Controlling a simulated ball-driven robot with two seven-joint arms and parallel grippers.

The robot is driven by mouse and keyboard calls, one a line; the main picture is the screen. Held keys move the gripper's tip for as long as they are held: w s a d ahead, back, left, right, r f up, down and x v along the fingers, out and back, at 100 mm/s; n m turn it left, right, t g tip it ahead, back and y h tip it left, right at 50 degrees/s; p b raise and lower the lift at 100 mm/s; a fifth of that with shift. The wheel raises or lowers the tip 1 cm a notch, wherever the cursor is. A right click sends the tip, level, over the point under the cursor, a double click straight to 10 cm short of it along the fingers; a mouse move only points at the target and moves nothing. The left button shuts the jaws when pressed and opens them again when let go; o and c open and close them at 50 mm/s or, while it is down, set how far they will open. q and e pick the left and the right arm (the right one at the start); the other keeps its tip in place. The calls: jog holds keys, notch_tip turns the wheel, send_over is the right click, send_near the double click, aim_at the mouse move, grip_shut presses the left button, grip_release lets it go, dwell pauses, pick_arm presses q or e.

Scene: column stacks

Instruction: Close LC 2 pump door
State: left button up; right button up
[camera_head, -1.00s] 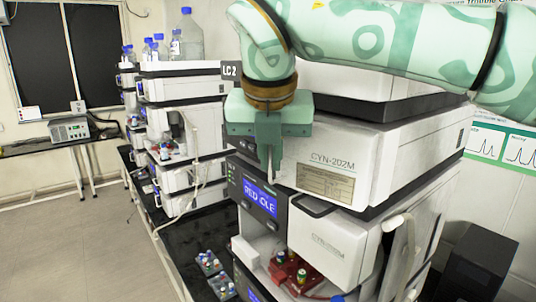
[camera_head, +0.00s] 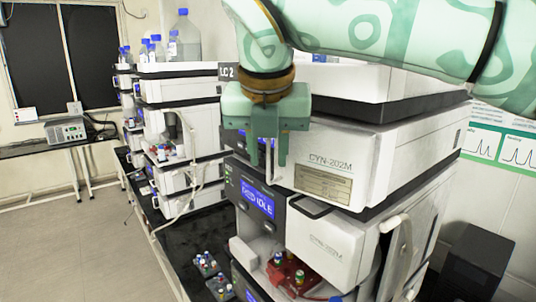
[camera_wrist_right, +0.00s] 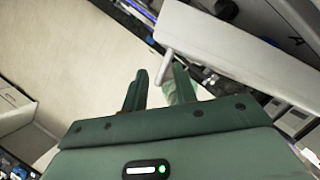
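In the head view the LC 2 stack (camera_head: 228,70) stands at the centre right. A white front panel marked CYN-202M (camera_head: 335,166) looks like a door on its upper module; I cannot tell how far it stands open. My right gripper (camera_head: 262,160) points down at this panel's left end, fingers apart. A thin pale bar shows between the fingers there. In the right wrist view, a white slab (camera_wrist_right: 240,55) with a pale rod (camera_wrist_right: 164,66) lies just beyond the open right fingers (camera_wrist_right: 160,85). Contact cannot be told. My left gripper is out of view.
Below, a module with a blue display (camera_head: 257,199) has a second white panel (camera_head: 327,242) with a dark handle above a red block (camera_head: 294,274). Small vials (camera_head: 210,266) stand on the dark bench. More stacks stand behind left. Open floor (camera_head: 90,245) lies at left.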

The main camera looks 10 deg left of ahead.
jog(key=p+v, duration=0.1)
jog(key=v, duration=1.4)
jog(key=shift+s+r+p, duration=0.15)
jog(key=shift+s+p, duration=0.1)
jog(key=shift+p, duration=0.05)
